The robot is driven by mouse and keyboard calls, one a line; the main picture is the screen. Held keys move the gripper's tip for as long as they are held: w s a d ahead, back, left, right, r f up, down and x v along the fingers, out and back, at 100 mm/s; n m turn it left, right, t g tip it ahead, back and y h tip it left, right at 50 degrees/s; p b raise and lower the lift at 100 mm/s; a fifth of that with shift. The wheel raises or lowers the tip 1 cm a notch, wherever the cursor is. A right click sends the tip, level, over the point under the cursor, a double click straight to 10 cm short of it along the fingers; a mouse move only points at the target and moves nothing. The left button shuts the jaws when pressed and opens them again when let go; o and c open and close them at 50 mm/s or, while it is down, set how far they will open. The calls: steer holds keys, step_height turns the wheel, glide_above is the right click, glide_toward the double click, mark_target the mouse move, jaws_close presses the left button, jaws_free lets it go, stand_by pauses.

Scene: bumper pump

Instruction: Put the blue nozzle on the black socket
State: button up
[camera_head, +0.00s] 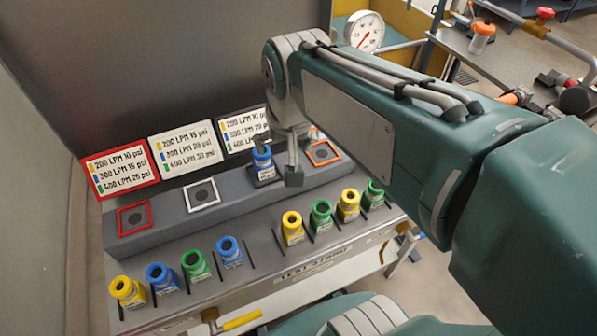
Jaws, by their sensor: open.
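A blue nozzle (263,164) stands upright on the raised grey ledge, between the white-framed socket and the orange-framed socket. It covers most of the socket under it, and a dark edge shows around its base, so this looks like the black socket (252,180). My gripper (293,172) is open, pointing down just right of this nozzle. One finger shows clearly beside it; the other is not clear. I see no grip on the nozzle. Two more blue nozzles, one at the left (160,276) and one further right (229,250), stand in the front row.
The red (134,219), white (202,195) and orange (323,152) framed sockets are empty. Several yellow and green nozzles stand in the front row, with slots between. Label signs (186,147) stand behind the ledge. A gauge (364,32) is at the back.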

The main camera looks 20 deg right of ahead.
steer(key=s+f+n+t, duration=0.1)
steer(key=s+n+t, duration=0.1)
steer(key=s, duration=0.6)
steer(key=shift+s+f+n, duration=0.15)
steer(key=shift+f+n, duration=0.2)
steer(key=shift+n, duration=0.25)
